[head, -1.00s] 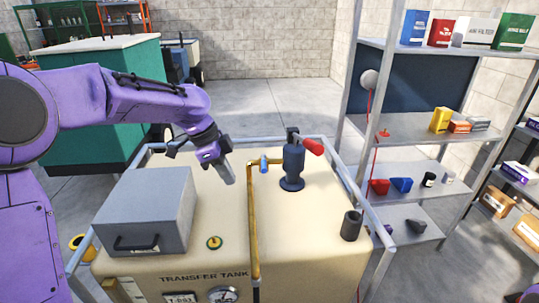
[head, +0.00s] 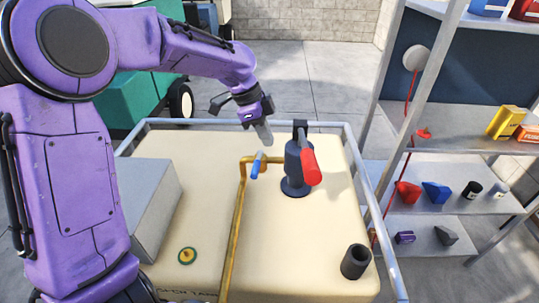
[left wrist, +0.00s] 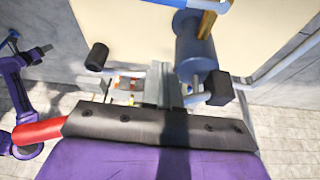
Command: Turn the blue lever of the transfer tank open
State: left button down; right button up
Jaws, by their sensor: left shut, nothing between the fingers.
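The blue lever (head: 257,167) sits on a yellow pipe (head: 238,208) on top of the cream transfer tank (head: 317,244). In the head view it lies across the short pipe piece that runs to the dark pump (head: 294,166). My left gripper (head: 265,134) is shut and empty, its tip just beyond the lever in the picture and left of the pump. I see a small gap between tip and lever, but cannot tell the depth. The left wrist view shows the pump (left wrist: 196,52) close by and a blue part at the top edge. My right gripper is not in view.
The pump's red handle (head: 310,167) stands close right of the lever. A grey box (head: 146,205) and a dark cup (head: 355,261) are on the tank. A metal rail (head: 381,225) edges it. A shelf (head: 460,230) with several items stands to the right.

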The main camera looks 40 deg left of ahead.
aim_at(257, 164)
pick_arm(q)
notch_tip(257, 164, down, 9)
jog(key=s+p, duration=0.1)
jog(key=shift+a+r+p, duration=0.15)
jog(key=shift+a+p, duration=0.25)
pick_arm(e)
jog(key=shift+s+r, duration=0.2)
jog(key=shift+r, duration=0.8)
pick_arm(q)
jog(key=shift+s+a+r, duration=0.1)
jog(key=shift+s, duration=0.1)
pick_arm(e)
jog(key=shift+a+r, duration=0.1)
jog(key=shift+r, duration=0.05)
